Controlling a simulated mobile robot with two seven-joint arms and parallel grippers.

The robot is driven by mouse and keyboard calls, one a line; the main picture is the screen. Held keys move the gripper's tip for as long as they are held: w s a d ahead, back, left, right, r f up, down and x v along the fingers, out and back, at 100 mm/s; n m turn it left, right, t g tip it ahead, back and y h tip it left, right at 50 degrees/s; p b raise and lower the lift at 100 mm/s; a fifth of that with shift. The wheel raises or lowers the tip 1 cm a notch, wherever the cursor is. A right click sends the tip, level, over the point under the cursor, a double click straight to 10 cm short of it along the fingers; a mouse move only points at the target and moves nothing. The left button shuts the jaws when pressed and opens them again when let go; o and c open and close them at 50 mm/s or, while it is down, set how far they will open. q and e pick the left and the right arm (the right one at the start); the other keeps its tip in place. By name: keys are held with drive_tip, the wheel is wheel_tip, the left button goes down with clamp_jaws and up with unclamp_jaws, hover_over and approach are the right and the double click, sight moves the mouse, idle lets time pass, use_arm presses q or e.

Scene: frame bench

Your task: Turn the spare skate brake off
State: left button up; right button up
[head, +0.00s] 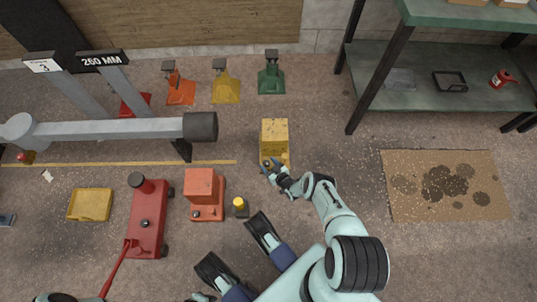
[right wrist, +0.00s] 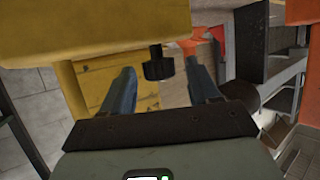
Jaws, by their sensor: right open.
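A yellow skate (head: 274,132) stands on the floor in the middle of the head view, with small parts at its near end. My right gripper (head: 270,167) is at that near end. In the right wrist view the yellow body (right wrist: 100,30) fills the top. A black knob (right wrist: 158,66) shows between the two spread fingers of my right gripper (right wrist: 162,88). I cannot tell whether the fingers touch it. An orange-red skate (head: 205,183) stands to the left. Which skate is the spare is not marked. My left gripper is not clearly seen.
A red jack (head: 148,220) and a yellow tray (head: 90,204) lie to the left. A small yellow-topped black item (head: 240,206) stands near the orange-red skate. A grey bar (head: 110,129) spans the left. A stained mat (head: 445,186) and a shelf (head: 430,90) are at right.

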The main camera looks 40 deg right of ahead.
drive_tip(key=c, duration=1)
drive_tip(key=shift+w+a+m+h+p, duration=0.1)
drive_tip(key=shift+a+m+h+p, duration=0.05)
drive_tip(key=shift+m+h, duration=0.4)
drive_tip(key=shift+a+m+h+p, duration=0.1)
drive_tip(key=shift+m+h+p, duration=0.05)
drive_tip(key=shift+m+h, duration=0.4)
drive_tip(key=shift+c, duration=0.2)
drive_tip(key=shift+m+g+h, duration=0.4)
drive_tip(key=shift+m+h, duration=0.2)
drive_tip(key=shift+h, duration=0.3)
use_arm(q)
drive_tip(key=shift+w+r, duration=0.1)
drive_tip(key=shift+w, duration=0.25)
use_arm(e)
drive_tip(key=shift+m+g+h, duration=0.3)
drive_tip(key=shift+m+h, duration=0.2)
drive_tip(key=o, duration=1)
drive_tip(key=shift+o, duration=0.2)
